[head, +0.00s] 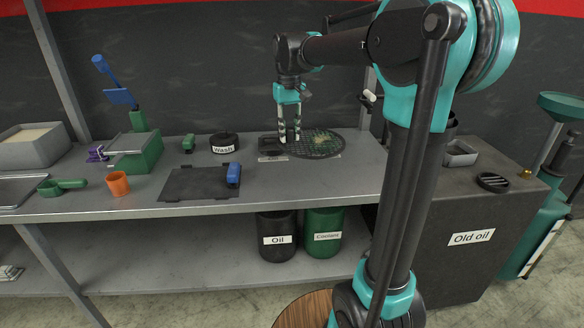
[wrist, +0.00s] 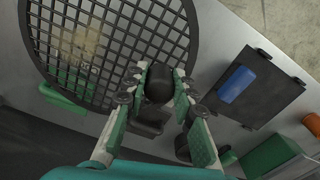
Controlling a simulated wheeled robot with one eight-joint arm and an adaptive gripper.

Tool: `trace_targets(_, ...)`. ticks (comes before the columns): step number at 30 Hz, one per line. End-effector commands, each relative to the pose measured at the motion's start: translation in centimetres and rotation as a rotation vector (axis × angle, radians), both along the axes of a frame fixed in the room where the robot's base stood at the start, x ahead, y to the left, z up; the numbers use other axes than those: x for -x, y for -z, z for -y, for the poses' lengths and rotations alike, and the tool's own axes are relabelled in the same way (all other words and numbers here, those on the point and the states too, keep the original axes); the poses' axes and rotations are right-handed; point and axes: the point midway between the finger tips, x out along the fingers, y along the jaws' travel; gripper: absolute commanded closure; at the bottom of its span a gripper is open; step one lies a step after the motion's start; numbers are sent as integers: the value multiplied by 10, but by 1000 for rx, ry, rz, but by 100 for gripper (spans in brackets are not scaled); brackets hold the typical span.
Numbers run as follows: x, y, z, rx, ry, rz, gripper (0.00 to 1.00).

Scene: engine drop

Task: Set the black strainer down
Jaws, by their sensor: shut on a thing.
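The black strainer (head: 318,145) is a round mesh disc at the right end of the grey bench. Its mesh (wrist: 115,45) fills the upper left of the wrist view, with a yellowish patch on it. My gripper (head: 289,138) points down at the strainer's left side. In the wrist view my gripper (wrist: 160,88) is shut on the strainer's black handle, which sits between the two fingers. The strainer looks level and low over the bench top; I cannot tell whether it touches it. Something green shows partly through and beside the mesh, mostly hidden.
The black pot labelled Wash (head: 224,143) stands left of my gripper. A dark mat (head: 195,184) with a blue block (head: 233,174) lies farther left, near an orange cup (head: 118,183). The Old oil cabinet (head: 455,222) stands right. Bare bench lies in front of the strainer.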

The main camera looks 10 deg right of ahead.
Motion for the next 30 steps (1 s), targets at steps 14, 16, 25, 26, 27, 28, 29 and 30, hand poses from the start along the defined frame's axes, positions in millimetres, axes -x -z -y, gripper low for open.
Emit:
trace_targets(14,0,85,0,0,0,0,100)
trace_targets(16,0,90,0,0,0,0,100)
trace_targets(25,0,123,0,0,0,0,100)
trace_targets(26,0,124,0,0,0,0,100)
trace_targets(27,0,124,0,0,0,0,100)
trace_targets(28,0,124,0,0,0,0,100)
trace_targets(29,0,124,0,0,0,0,100)
trace_targets(30,0,124,0,0,0,0,100)
